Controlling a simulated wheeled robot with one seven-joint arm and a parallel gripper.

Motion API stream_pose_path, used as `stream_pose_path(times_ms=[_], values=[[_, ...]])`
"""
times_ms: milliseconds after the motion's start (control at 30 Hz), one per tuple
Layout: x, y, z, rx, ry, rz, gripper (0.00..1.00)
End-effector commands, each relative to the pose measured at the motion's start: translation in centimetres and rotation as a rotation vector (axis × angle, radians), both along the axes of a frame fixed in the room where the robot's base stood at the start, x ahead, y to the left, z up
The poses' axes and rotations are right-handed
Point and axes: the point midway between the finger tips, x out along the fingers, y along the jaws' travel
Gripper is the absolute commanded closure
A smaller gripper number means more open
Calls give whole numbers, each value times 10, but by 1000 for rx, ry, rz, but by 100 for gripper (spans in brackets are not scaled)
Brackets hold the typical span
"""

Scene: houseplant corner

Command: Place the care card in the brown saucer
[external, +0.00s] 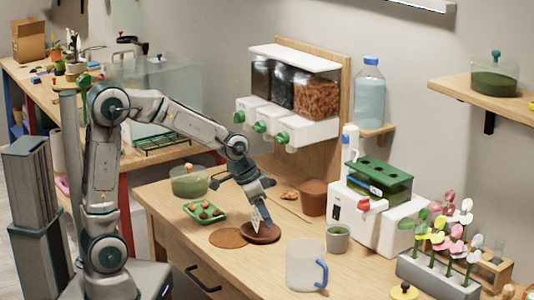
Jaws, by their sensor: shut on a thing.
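My gripper (257,206) points down over the table and is shut on the care card (256,220), a small white upright piece. The card is directly above or inside the brown saucer (272,236), a dark reddish-brown round dish on the wooden table. I cannot tell whether the card's lower edge touches the saucer. The gripper and the card hide part of the saucer's far side.
A flat brown disc (228,239) lies just left of the saucer. A white dispenser (286,124) is behind.

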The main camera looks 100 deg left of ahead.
Motion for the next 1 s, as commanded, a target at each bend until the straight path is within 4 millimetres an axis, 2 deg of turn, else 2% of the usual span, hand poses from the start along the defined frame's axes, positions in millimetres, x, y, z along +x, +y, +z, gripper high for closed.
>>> stream_pose_path(times_ms=[33,133,500,533,600,867,1000], values=[[-1,0,-9,-2,2,0,54],[0,-1,-19,-1,2,-1,54],[0,-1,-23,1,-1,-1,54],[0,-1,-23,1,-1,-1,28],[0,-1,-22,1,-1,-1,12],[0,-1,-21,0,0,-1,12],[-1,-1,-14,2,-3,-1,12]])
